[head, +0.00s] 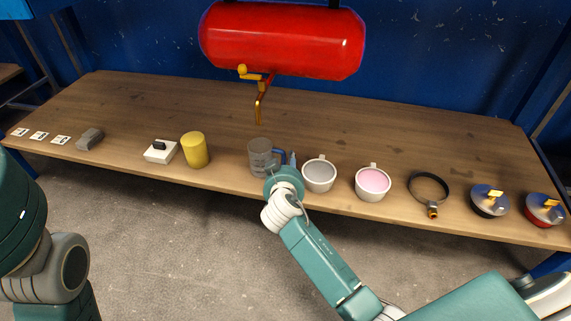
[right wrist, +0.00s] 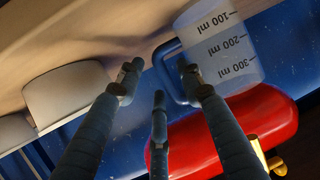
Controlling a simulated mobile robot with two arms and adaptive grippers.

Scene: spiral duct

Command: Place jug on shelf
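The jug (head: 260,156) is clear grey with a blue handle on its right side. It stands upright near the front edge of the wooden worktop (head: 340,125). In the right wrist view the jug (right wrist: 222,45) appears upside down with millilitre marks. My right gripper (head: 292,160) is at the handle side of the jug, partly hidden by its own wrist. In the right wrist view its fingers (right wrist: 158,80) are spread apart. One fingertip overlaps the blue handle (right wrist: 168,80); I cannot tell if it touches. My left gripper is out of view. I cannot make out a separate shelf.
A white cup (head: 319,175) stands just right of my right gripper, then a pink-filled cup (head: 373,182) and a ring clamp (head: 429,188). A yellow cylinder (head: 195,150) is left of the jug. A red tank (head: 283,40) with a tap hangs behind. The worktop's back is clear.

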